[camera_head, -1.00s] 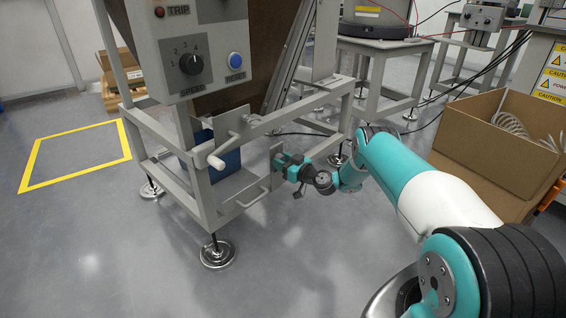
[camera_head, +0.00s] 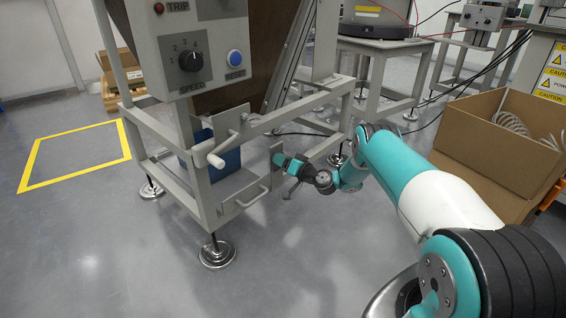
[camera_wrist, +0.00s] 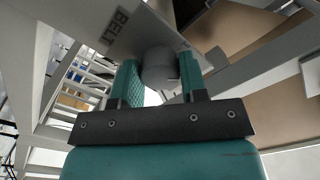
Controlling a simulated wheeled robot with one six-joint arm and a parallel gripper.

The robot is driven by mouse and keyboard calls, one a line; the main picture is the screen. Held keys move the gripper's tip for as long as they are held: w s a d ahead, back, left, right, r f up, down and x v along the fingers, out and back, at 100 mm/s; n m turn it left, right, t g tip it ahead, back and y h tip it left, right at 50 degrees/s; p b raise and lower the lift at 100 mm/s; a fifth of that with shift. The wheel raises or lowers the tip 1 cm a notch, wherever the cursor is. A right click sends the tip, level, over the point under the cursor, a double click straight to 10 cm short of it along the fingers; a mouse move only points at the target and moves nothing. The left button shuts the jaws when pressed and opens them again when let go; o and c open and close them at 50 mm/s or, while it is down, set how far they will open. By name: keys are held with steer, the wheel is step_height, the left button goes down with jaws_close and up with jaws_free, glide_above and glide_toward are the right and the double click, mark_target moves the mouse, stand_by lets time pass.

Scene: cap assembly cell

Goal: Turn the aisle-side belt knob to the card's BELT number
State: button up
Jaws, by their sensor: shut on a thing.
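The belt knob (camera_wrist: 158,64) is a grey round knob on a grey plate with a BELT label (camera_wrist: 120,28) beside it in the wrist view. My gripper (camera_wrist: 160,76) has one teal finger on each side of the knob and is shut on it. In the head view my gripper (camera_head: 279,160) is low at the right side of the grey machine frame (camera_head: 262,188). The knob is hidden there by the gripper and frame. I cannot make out the knob's pointer or numbers, and I see no readable card.
A control panel with a black SPEED knob (camera_head: 191,61) and a blue RESET button (camera_head: 235,58) is above. A cardboard box (camera_head: 480,155) stands at the right. The floor in front is clear.

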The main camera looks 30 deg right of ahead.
steer(key=shift+m+b, duration=0.45)
steer(key=shift+m, duration=3.45)
steer(key=o, duration=0.9)
